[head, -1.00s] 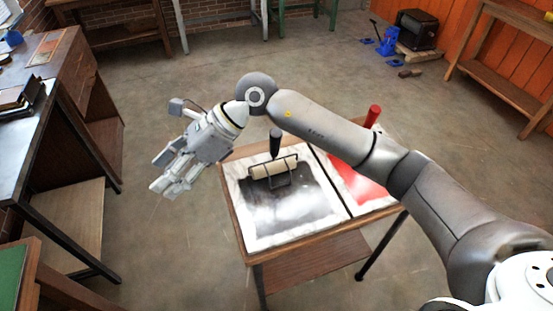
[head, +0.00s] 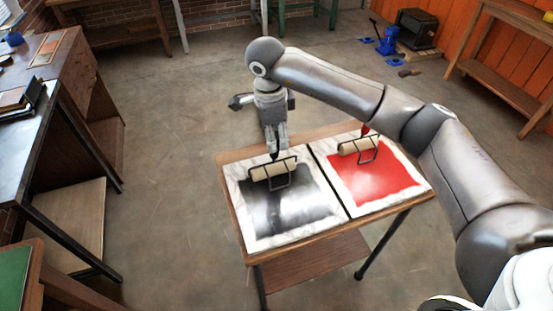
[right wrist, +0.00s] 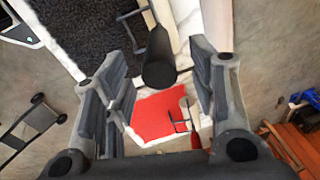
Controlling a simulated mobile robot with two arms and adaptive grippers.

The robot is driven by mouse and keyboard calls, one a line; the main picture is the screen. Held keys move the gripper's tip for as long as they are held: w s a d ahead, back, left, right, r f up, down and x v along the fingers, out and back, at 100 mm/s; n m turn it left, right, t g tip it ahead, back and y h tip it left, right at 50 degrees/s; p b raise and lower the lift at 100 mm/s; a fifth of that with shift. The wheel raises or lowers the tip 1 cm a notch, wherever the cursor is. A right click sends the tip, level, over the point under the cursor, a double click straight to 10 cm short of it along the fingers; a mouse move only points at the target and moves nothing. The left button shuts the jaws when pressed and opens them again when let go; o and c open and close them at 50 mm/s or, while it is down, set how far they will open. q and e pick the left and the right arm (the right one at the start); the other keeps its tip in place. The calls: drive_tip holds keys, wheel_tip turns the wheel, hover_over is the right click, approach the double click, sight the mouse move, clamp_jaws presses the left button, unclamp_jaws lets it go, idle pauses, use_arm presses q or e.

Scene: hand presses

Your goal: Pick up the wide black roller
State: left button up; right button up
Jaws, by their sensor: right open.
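The wide black roller (head: 273,171) has a cream cylinder, a dark wire frame and a black handle. It rests on the black-inked slab (head: 310,229) on the small wooden table. My right gripper (head: 272,150) points down over its handle, which is mostly hidden in the head view. In the right wrist view the black handle (right wrist: 158,62) shows between the spread fingers of the open right gripper (right wrist: 160,92). I cannot tell whether a finger touches it. My left gripper is not in view.
A second roller (head: 352,147) with a red handle sits on the red-inked slab (head: 375,186), right of the black one. A desk (head: 70,75) stands at the left. A blue jack (head: 387,40) and a black box (head: 415,28) are far back. Open floor surrounds the table.

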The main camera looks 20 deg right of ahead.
sight(275, 159)
drive_tip(key=shift+f+p, duration=0.3)
drive_tip(key=shift+f, duration=0.05)
drive_tip(key=f, duration=0.1)
drive_tip(key=f+p, duration=0.2)
drive_tip(key=shift+w+d+f, duration=0.15)
drive_tip(key=shift+w+f, duration=0.05)
drive_tip(key=shift+w, duration=0.05)
drive_tip(key=shift+w+d+f, duration=0.1)
drive_tip(key=shift+f, duration=0.5)
drive_tip(key=shift+r, duration=0.1)
drive_tip(key=c, duration=1.1)
